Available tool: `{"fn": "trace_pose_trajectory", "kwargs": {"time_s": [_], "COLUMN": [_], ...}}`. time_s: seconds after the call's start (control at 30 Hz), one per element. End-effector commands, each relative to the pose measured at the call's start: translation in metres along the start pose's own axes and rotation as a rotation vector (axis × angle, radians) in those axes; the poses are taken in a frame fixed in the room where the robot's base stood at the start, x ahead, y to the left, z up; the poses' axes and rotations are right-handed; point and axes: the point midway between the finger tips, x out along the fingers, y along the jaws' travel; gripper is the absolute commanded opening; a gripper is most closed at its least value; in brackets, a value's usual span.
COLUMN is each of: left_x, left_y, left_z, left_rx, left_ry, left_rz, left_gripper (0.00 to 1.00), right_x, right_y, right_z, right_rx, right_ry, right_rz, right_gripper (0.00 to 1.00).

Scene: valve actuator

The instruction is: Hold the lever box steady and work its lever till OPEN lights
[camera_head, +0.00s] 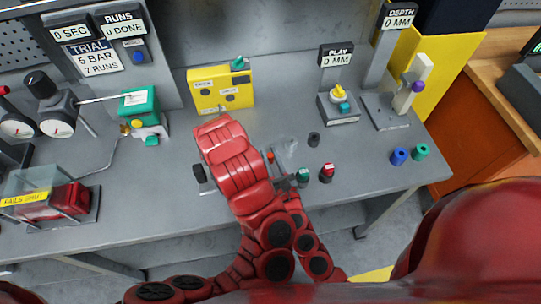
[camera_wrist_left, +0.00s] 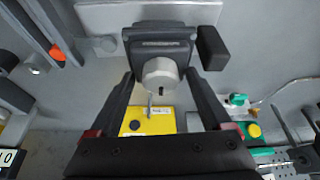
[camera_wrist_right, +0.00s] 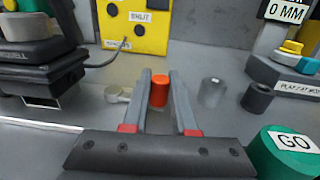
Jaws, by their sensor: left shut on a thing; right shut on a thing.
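The dark lever box (camera_wrist_left: 158,42), with a round silver hub (camera_wrist_left: 160,75), sits between the fingers of my left gripper (camera_wrist_left: 160,85), which is shut on it. In the head view my red left forearm hides most of the box and the left gripper. My right gripper (camera_wrist_right: 160,108) is shut on the orange lever knob (camera_wrist_right: 160,90); the knob also shows in the head view (camera_head: 271,157) beside the forearm, with the right gripper (camera_head: 277,166) at it. The knob also shows in the left wrist view (camera_wrist_left: 57,50). I cannot read an OPEN light.
A yellow box (camera_head: 221,101) stands behind the arms. A green GO button (camera_wrist_right: 285,150), a red button (camera_head: 327,170) and a small black cylinder (camera_head: 314,139) are close to my right gripper. The PLAY stand (camera_head: 338,105) is farther right.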

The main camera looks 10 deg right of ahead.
Motion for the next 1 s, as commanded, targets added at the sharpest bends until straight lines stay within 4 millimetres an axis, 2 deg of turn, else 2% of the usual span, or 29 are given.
{"fn": "trace_pose_trajectory", "kwargs": {"time_s": [1.0], "left_x": [0.0003], "left_y": [-0.0009], "left_z": [0.0001], "left_rx": [-0.002], "left_ry": [0.0], "left_rz": [-0.002], "left_gripper": [0.0], "right_x": [-0.002], "right_y": [0.001], "right_z": [0.0003], "right_rx": [0.004], "right_ry": [-0.004], "right_rz": [-0.047], "right_gripper": [0.0]}}
